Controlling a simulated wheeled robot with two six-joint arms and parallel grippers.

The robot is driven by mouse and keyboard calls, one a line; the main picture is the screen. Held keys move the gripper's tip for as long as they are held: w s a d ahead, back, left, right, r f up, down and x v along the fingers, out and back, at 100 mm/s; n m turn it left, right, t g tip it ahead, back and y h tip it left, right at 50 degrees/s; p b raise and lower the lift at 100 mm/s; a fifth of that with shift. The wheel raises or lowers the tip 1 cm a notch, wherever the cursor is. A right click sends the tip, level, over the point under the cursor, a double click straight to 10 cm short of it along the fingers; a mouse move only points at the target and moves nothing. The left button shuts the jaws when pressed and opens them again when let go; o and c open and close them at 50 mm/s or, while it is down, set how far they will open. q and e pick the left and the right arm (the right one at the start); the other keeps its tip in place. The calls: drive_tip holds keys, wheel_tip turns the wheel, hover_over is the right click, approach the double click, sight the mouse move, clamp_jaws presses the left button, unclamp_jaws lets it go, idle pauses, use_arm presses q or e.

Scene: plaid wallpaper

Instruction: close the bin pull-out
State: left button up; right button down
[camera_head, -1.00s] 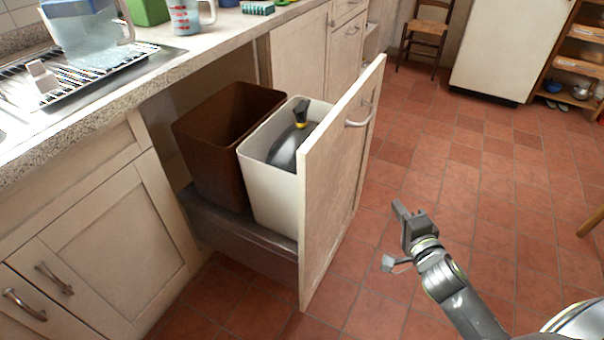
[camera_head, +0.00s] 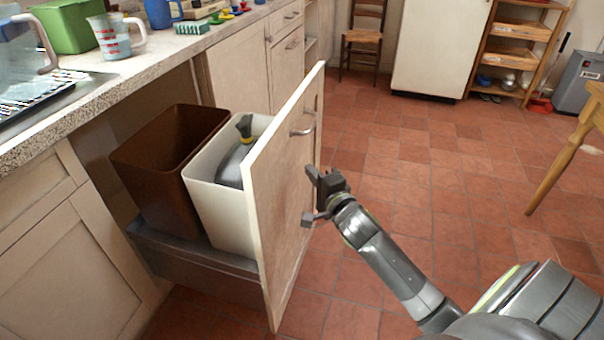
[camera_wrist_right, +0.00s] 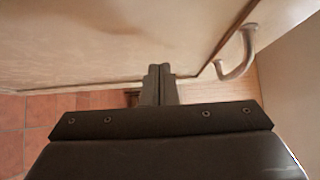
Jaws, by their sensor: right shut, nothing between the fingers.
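The bin pull-out stands open, its cream front panel (camera_head: 283,200) out from the cabinet run. It carries a brown bin (camera_head: 165,165) and a white bin (camera_head: 215,205) on a grey drawer base (camera_head: 190,262). A metal handle (camera_head: 303,131) is on the panel's outer face; it also shows in the right wrist view (camera_wrist_right: 240,58). My right gripper (camera_head: 310,195) is shut and empty, close to the outer face below the handle. In the right wrist view its fingers (camera_wrist_right: 158,85) point at the panel; I cannot tell whether they touch. My left gripper is not in view.
A grey object with a yellow-marked black top (camera_head: 240,150) sticks out of the white bin. The countertop (camera_head: 150,68) with a dish rack runs above. Tiled floor (camera_head: 420,200) is open to the right. A wooden table leg (camera_head: 550,180) stands far right.

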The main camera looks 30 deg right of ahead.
drive_tip(key=shift+w+a, duration=1)
